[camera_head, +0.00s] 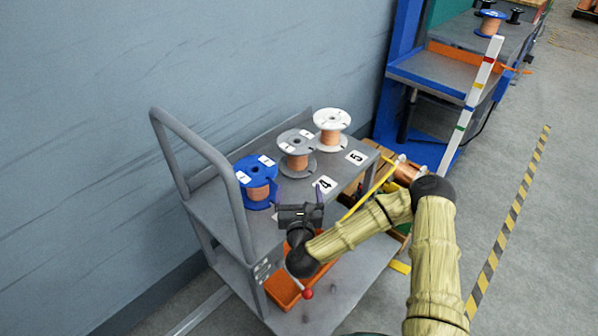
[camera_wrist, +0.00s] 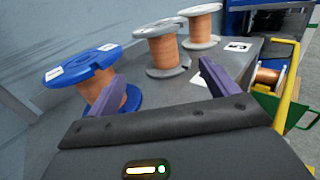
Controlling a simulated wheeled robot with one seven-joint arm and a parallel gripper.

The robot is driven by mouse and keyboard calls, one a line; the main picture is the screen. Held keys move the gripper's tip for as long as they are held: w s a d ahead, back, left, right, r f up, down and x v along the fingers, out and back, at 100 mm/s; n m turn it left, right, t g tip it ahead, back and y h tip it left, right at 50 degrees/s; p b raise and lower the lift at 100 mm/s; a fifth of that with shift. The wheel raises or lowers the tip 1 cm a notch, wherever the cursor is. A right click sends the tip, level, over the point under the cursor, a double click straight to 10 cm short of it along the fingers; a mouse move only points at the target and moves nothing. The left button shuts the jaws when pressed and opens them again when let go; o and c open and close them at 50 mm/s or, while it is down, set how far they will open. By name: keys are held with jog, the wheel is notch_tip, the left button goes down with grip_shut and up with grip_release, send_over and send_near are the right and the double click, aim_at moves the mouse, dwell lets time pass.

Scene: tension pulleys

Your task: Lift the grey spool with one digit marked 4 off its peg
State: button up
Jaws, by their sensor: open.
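The grey spool (camera_head: 296,148) with copper wire stands upright on the cart's top shelf, between a blue spool (camera_head: 257,180) and a white spool (camera_head: 331,124). A card marked 4 (camera_head: 325,184) lies in front of it. In the wrist view the grey spool (camera_wrist: 161,48) is beyond the fingers, left of the white one (camera_wrist: 200,24). My gripper (camera_head: 299,196) is open and empty, in front of the blue and grey spools. In the wrist view its two purple fingers (camera_wrist: 157,84) are spread apart, the left one overlapping the blue spool (camera_wrist: 98,84). The peg is hidden by the spool.
A card marked 5 (camera_head: 356,157) lies by the white spool. The cart's grey handle (camera_head: 213,160) rises at left. An orange bin (camera_head: 284,291) sits on the lower shelf. A striped post (camera_head: 470,105) and blue rack (camera_head: 415,66) stand at right.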

aim_at(297, 147)
jog(key=w, duration=0.5)
jog(key=w+b, duration=0.1)
jog(key=w, duration=0.5)
jog(key=w+a+b, duration=0.1)
jog(key=w, duration=0.4)
jog(key=shift+w+a, duration=0.1)
jog(key=shift+w, duration=0.15)
jog(key=shift+w+a, duration=0.1)
jog(key=shift+a, duration=0.45)
jog(key=shift+d+r, duration=0.1)
jog(key=shift+d, duration=0.15)
jog(key=c, duration=1.5)
jog(key=shift+o, duration=0.2)
jog(key=shift+r+p, duration=0.8)
jog(key=shift+r, duration=1)
jog(key=shift+r+p, duration=0.8)
jog(key=shift+r, duration=0.9)
